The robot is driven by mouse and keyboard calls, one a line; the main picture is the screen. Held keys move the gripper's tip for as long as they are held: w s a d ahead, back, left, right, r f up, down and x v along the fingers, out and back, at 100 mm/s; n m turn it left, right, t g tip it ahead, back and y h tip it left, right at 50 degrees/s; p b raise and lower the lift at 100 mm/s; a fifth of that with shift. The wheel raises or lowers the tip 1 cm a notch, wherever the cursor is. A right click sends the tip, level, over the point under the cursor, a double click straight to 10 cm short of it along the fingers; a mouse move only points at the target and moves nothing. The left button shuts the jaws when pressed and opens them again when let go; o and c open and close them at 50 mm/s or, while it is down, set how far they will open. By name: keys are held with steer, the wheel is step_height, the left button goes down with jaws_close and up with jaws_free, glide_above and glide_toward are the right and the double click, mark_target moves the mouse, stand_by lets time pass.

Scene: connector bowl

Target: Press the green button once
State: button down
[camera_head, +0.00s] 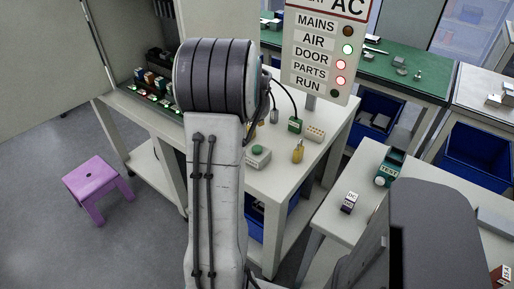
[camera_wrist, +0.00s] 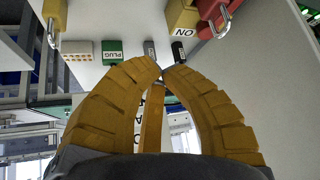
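The green button (camera_head: 258,149) is a round cap on a small pale grey box (camera_head: 257,160), on the white table just right of my raised arm in the head view. I cannot make it out in the wrist view. My gripper (camera_wrist: 164,68) shows there as two yellow ribbed fingers curved together, their tips meeting or nearly so, with nothing clearly held. In the head view my arm hides the gripper, so its distance from the button cannot be told.
A green plug (camera_head: 294,124), a holed beige block (camera_head: 314,133) and a yellow padlock (camera_head: 298,152) stand near the button. A sign (camera_head: 322,50) with indicator lamps stands behind. A TEST device (camera_head: 388,168) sits on the right-hand table. A purple stool (camera_head: 97,184) stands left.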

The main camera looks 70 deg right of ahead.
steer(key=b, duration=0.2)
glide_above(256, 145)
step_height(256, 145, down, 7)
steer(key=shift+f, duration=0.1)
steer(key=f+b, duration=0.1)
steer(key=b, duration=0.1)
steer(key=shift+f+b, duration=0.25)
steer(key=shift+b, duration=0.15)
steer(key=shift+a+f+b, duration=0.1)
steer(key=shift+f+b, duration=0.95)
steer(key=shift+b, duration=0.25)
stand_by(2.3)
steer(key=shift+r, duration=0.1)
stand_by(0.3)
steer(key=shift+r+p, duration=0.6)
steer(key=shift+r, duration=0.25)
steer(key=shift+r+p, duration=1.65)
steer(key=shift+r, duration=0.9)
steer(key=shift+f, duration=0.1)
